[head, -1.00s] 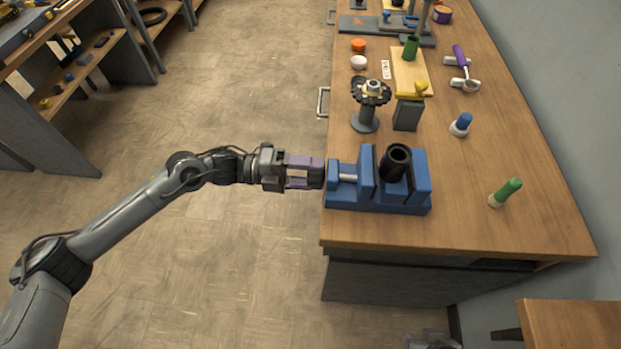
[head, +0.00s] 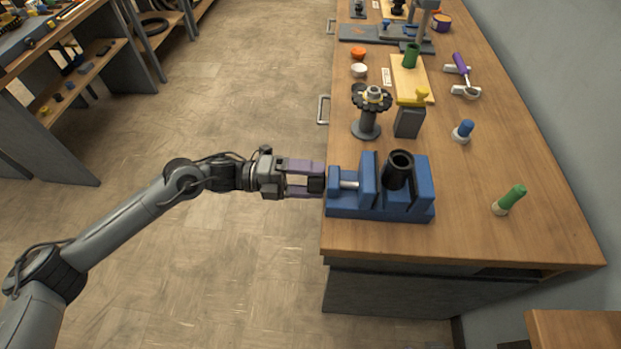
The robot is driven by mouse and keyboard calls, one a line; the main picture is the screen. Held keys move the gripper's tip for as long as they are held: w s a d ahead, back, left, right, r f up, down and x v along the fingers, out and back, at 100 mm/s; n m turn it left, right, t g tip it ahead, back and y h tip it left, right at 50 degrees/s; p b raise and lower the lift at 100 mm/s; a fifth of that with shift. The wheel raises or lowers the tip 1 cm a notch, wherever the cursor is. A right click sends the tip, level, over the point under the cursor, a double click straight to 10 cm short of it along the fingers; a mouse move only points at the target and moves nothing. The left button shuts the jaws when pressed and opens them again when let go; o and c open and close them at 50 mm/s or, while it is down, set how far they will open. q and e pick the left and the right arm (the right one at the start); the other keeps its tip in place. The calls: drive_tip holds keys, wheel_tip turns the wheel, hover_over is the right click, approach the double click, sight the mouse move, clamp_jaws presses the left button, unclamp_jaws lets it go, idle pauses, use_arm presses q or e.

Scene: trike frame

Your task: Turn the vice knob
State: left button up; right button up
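The blue vice (head: 410,207) sits at the near left edge of the wooden bench, with a black cylinder (head: 398,170) standing tilted in its jaws. Its dark knob (head: 316,185) is at the left end, just past the bench edge. My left gripper (head: 316,180) reaches it from the left. Its two purple fingers are apart, one above and one below the knob in the picture. Whether they press on the knob is too small to tell. My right gripper is not in view.
Behind the vice stand a grey block with a yellow top (head: 409,119) and a dark gear on a stand (head: 368,110). A green-handled tool (head: 509,199) and a blue-topped piece (head: 463,131) are to the right. The floor left of the bench is clear.

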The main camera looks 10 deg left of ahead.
use_arm(q)
drive_tip(key=s+a+p, duration=0.1)
drive_tip(key=a, duration=0.9)
drive_tip(key=shift+s+a, duration=0.2)
drive_tip(key=shift+a, duration=0.2)
idle(0.5)
idle(0.6)
drive_tip(key=w+d+n, duration=0.1)
drive_tip(key=d+n, duration=0.9)
drive_tip(key=n, duration=0.8)
